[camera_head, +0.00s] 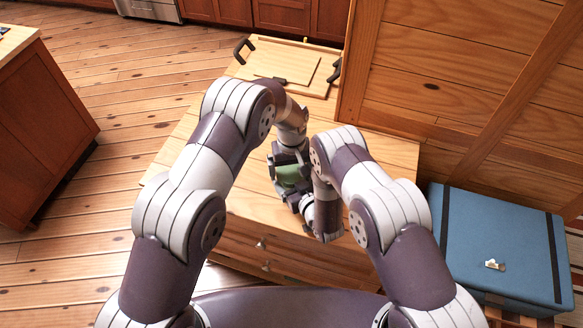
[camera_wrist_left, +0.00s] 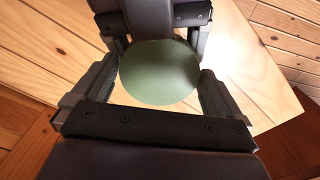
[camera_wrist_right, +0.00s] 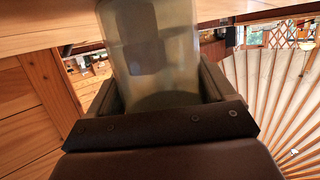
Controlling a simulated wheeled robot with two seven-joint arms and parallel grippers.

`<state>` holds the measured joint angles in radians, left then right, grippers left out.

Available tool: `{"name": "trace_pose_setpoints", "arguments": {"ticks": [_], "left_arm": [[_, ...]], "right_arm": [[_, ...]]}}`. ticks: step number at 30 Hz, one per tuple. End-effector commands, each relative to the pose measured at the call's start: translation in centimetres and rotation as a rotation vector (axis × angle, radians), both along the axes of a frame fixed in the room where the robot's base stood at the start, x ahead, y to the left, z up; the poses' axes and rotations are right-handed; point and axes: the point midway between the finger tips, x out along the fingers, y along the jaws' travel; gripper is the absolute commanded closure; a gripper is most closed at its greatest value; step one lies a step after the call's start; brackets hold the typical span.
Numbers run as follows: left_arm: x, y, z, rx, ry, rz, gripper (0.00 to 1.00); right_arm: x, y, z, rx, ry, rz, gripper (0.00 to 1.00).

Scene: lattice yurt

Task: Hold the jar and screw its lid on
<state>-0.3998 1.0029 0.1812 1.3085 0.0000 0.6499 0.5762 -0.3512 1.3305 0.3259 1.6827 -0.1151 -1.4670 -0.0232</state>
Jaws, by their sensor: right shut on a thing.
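A translucent greenish jar (camera_wrist_right: 155,50) stands between the fingers of my right gripper (camera_wrist_right: 160,85), which is shut on it. In the head view my right gripper (camera_head: 302,198) is at the jar's near side, partly hidden by my arms. A round green lid (camera_wrist_left: 160,72) shows face-on in the left wrist view, and its green shows in the head view (camera_head: 292,177). My left gripper (camera_wrist_left: 160,85) has a finger on each side of the lid, with narrow gaps, and looks open. The lid hides the jar's mouth, so I cannot tell whether the thread is engaged.
The wooden table (camera_head: 215,130) has drawers on its near side. A wooden board (camera_head: 290,68) with dark handles lies at its far end. A wooden panel (camera_head: 440,90) rises at the right. A blue chest (camera_head: 495,240) stands right of the table. The table's left part is clear.

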Motion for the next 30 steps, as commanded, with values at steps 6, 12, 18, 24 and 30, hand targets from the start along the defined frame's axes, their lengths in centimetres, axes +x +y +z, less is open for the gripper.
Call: {"name": "trace_pose_setpoints", "arguments": {"ticks": [6,12,18,24,30], "left_arm": [[0.1,0.0,0.7,-0.002,-0.002,0.001,0.0],[0.1,0.0,3.5,-0.002,-0.002,0.001,0.0],[0.0,0.0,4.5,0.0,-0.001,0.001,0.0],[0.0,0.0,4.6,0.0,-0.001,0.003,0.0],[0.1,-0.1,7.5,-0.001,-0.003,0.239,0.0]], "right_arm": [[0.0,0.0,0.0,0.0,0.0,0.0,1.0],[0.0,0.0,0.0,0.0,0.0,0.0,1.0],[0.0,0.0,0.0,0.0,0.0,0.0,1.0],[0.0,0.0,0.0,0.0,0.0,0.0,1.0],[0.0,0.0,0.0,0.0,0.0,0.0,1.0]]}}
